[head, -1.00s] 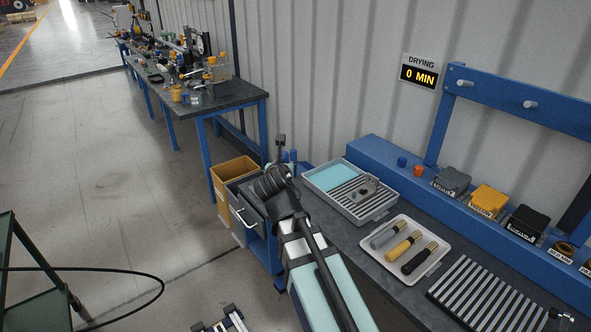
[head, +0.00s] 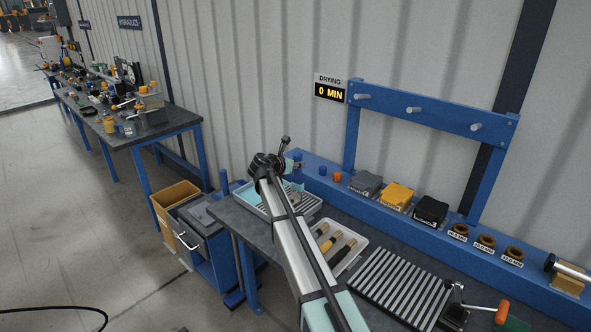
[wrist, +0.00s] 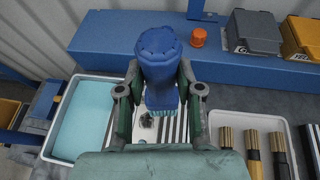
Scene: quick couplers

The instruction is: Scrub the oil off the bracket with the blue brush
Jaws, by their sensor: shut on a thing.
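My gripper (wrist: 160,98) is shut on the blue brush (wrist: 160,58), one finger on each side of it. The brush is upright in the wrist view, with its pale blue bristles (wrist: 162,100) towards the tray. The bracket (wrist: 147,119), a small grey metal piece, is partly visible just beyond the bristles, over the slatted part of the wash tray (wrist: 48,140). I cannot tell whether the bristles touch it.
The wash tray's left part holds a pale blue area (wrist: 95,120). A white tray (head: 362,243) with three other brushes stands to its right, then a slatted rack (head: 400,285). Behind are a blue ledge, an orange cap (wrist: 199,37) and several bins (head: 397,194). A sign reads "DRYING 0 MIN" (head: 330,92).

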